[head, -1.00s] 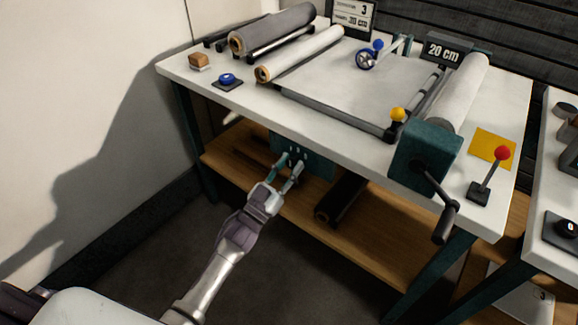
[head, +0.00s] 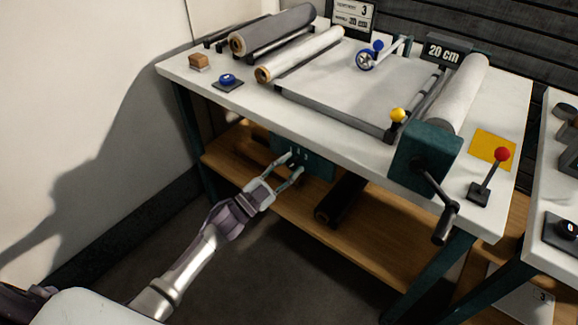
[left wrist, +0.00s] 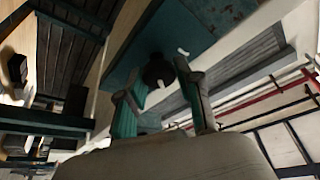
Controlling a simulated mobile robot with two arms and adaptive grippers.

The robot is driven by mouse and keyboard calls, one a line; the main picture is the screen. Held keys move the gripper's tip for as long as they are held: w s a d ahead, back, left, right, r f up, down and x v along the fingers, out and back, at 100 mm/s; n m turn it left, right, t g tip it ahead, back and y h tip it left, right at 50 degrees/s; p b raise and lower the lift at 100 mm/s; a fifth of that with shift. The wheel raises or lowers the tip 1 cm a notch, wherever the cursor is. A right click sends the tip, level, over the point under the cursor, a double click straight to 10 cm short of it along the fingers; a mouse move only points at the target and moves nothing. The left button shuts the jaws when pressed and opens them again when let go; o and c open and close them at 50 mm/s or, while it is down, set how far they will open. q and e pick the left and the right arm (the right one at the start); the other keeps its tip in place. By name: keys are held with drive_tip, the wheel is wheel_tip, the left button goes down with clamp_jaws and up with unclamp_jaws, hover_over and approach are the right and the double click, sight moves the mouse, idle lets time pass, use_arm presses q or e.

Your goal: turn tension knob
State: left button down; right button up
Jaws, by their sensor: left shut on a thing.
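The dark round tension knob (left wrist: 158,72) sits on a teal panel (left wrist: 207,22) in the left wrist view. In the head view the teal panel (head: 318,166) hangs under the front edge of the white table, with small pale marks above the knob. My left gripper (head: 291,165) reaches up to this panel from the lower left. Its two fingers (left wrist: 164,90) are on either side of the knob and shut on it. The fingers hide part of the knob in the head view. My right gripper is in neither view.
The white table (head: 235,100) carries grey and white rolls, a blue button (head: 227,79), a crank (head: 440,200) and a red-topped lever (head: 502,154). A wooden shelf (head: 350,243) with a dark roll (head: 341,199) lies below. Open floor is in front.

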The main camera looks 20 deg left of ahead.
use_arm(q)
drive_tip(key=shift+m+g+h, duration=0.3)
drive_tip(key=shift+m+g, duration=0.2)
drive_tip(key=shift+m, duration=0.8)
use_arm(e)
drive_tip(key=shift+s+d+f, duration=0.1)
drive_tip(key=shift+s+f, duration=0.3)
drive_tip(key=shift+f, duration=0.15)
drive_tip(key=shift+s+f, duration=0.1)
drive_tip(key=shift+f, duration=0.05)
use_arm(q)
drive_tip(key=c, duration=0.8)
unclamp_jaws()
drive_tip(key=v, duration=1.2)
drive_tip(key=shift+a, duration=0.1)
